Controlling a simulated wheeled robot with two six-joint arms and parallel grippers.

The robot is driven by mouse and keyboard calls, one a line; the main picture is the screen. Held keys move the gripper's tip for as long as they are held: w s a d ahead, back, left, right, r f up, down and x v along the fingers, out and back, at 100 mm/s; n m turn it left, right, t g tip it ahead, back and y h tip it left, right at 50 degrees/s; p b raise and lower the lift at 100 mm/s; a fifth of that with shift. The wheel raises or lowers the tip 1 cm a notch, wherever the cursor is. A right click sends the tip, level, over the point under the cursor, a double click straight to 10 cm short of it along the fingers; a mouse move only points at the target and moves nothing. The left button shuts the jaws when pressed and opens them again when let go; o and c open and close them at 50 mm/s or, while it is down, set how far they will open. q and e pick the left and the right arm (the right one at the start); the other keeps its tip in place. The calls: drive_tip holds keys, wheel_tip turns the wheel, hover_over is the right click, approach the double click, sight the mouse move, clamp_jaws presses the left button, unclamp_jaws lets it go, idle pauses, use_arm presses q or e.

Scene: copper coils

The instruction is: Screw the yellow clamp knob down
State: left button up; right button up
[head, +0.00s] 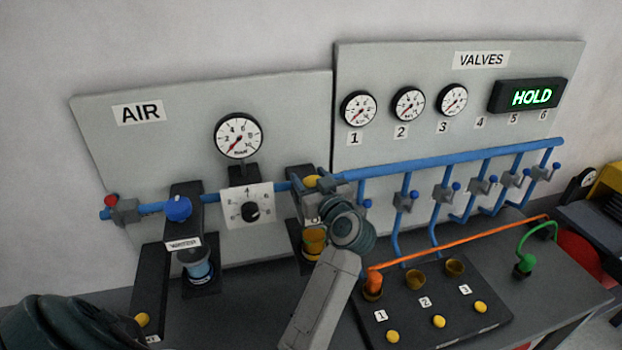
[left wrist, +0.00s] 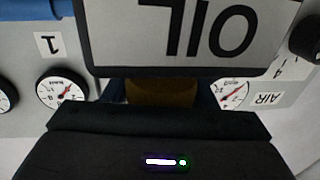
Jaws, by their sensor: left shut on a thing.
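The yellow knob (head: 311,181) sits on top of the black oil unit on the blue pipe. My left gripper (head: 313,190) is at this knob and shut on it, and its wrist hides part of the unit. In the left wrist view the knob (left wrist: 160,92) shows as a dark yellow shape between the upside-down OIL sign (left wrist: 190,35) and my black gripper body. Below the knob in the head view is an amber bowl (head: 314,242). My right gripper is not in view.
A water unit (head: 198,262) with a blue knob (head: 177,208) stands to the left. A dial plate (head: 247,205) is between the units. A black block (head: 440,335) with several yellow buttons and an orange hose (head: 455,243) lies at front right. Blue valve pipes run behind.

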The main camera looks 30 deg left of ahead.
use_arm(q)
drive_tip(key=shift+m+t, duration=0.3)
drive_tip(key=shift+t, duration=0.1)
drive_tip(key=shift+w+m+t+h, duration=0.1)
drive_tip(key=shift+m+t+h, duration=0.7)
drive_tip(key=shift+t+h, duration=0.2)
drive_tip(key=shift+d+m+t+h, duration=0.1)
drive_tip(key=shift+m+t+h, duration=0.7)
drive_tip(key=shift+t+h, duration=0.1)
drive_tip(key=m+t+h, duration=0.1)
drive_tip(key=h, duration=0.1)
drive_tip(key=m+t+h, duration=0.1)
drive_tip(key=shift+w+d+m+h, duration=0.15)
drive_tip(key=shift+w+m+h, duration=0.05)
drive_tip(key=shift+m+h, duration=0.2)
drive_tip(key=shift+d+m+t+h, duration=0.15)
drive_tip(key=shift+m+t+h, duration=0.35)
drive_tip(key=shift+m+h, duration=0.15)
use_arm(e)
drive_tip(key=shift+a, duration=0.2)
use_arm(q)
drive_tip(key=shift+h, duration=0.35)
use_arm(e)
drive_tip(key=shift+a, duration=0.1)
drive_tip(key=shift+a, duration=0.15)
